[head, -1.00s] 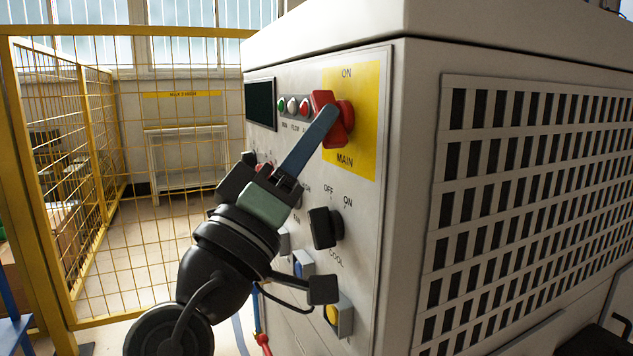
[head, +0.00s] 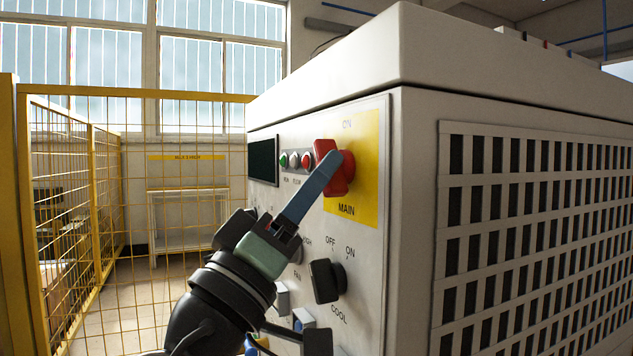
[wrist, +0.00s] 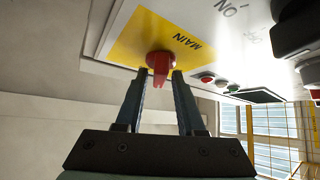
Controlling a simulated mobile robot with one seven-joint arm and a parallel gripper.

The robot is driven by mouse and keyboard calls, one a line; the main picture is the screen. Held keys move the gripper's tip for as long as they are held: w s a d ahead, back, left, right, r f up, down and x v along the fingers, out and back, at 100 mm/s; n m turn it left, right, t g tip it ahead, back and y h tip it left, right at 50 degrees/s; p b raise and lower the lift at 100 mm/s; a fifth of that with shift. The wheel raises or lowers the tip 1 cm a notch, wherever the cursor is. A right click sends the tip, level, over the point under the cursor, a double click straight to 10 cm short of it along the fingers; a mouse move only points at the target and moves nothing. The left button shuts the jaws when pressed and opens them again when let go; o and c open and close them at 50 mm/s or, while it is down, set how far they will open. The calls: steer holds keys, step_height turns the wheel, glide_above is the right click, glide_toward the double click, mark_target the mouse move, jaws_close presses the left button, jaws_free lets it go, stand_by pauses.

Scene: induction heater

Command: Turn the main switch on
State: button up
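The main switch is a red knob (head: 343,178) on a yellow plate (head: 366,150) marked ON above and MAIN below, on the front of the grey cabinet. Its raised grip stands roughly upright in the head view. My gripper (head: 333,160) reaches up to it from the lower left, with a fingertip overlapping the knob in that view. In the wrist view the two blue-grey fingers of my gripper (wrist: 160,76) stand apart, one on each side of the red knob (wrist: 160,62). A small gap shows between the fingers and the grip. The far finger is mostly hidden in the head view.
A black OFF/ON knob (head: 326,280) sits below the switch, close to my gripper. Small push buttons (head: 295,160) and a dark display (head: 263,160) are to the left. A yellow mesh fence (head: 170,250) stands behind on the left. The cabinet's vented side (head: 540,220) is on the right.

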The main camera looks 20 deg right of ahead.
steer(key=shift+o, duration=0.6)
steer(key=p+v, duration=0.1)
steer(key=v, duration=1.2)
steer(key=shift+p, duration=0.35)
steer(key=shift+r, duration=0.1)
